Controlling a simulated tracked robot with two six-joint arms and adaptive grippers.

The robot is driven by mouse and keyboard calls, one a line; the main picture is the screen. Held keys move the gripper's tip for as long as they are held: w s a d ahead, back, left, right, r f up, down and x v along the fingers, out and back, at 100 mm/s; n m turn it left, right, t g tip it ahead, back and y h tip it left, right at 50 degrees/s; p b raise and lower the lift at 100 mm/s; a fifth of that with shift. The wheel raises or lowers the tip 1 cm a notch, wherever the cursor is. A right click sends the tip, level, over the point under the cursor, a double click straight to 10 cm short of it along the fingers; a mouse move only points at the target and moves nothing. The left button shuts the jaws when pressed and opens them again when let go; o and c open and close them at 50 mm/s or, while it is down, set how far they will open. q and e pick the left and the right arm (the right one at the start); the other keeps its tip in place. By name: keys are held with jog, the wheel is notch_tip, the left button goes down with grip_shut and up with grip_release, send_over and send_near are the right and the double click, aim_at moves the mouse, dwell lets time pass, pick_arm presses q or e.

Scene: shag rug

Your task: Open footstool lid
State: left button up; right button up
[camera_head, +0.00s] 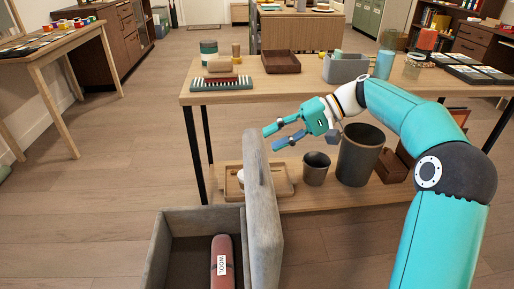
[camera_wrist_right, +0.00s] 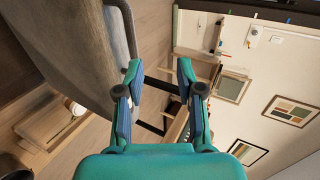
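The grey footstool (camera_head: 162,250) stands at the bottom of the head view, its box open at the top. Its thick grey lid (camera_head: 264,225) stands about upright along the box's right side. A reddish-brown roll labelled WOOL (camera_head: 221,262) lies inside the box. My right gripper (camera_head: 269,138) is just above and beside the lid's top edge, fingers apart and nothing between them. In the right wrist view the lid (camera_wrist_right: 58,48) fills the upper left, close to one finger of the open gripper (camera_wrist_right: 158,72); I cannot tell whether they touch. My left gripper is not in view.
A wooden table (camera_head: 290,88) with a lower shelf stands behind the footstool. The shelf holds a wooden tray (camera_head: 283,182), a small dark cup (camera_head: 316,168) and a tall dark bin (camera_head: 358,155). The wooden floor (camera_head: 80,215) left of the footstool is clear.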

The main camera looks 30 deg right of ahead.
jog(key=shift+s+d+r, duration=0.1)
jog(key=shift+s+d, duration=0.05)
jog(key=shift+d, duration=0.3)
jog(key=shift+s+d+r, duration=0.1)
jog(key=shift+s+d, duration=0.05)
jog(key=shift+d, duration=0.3)
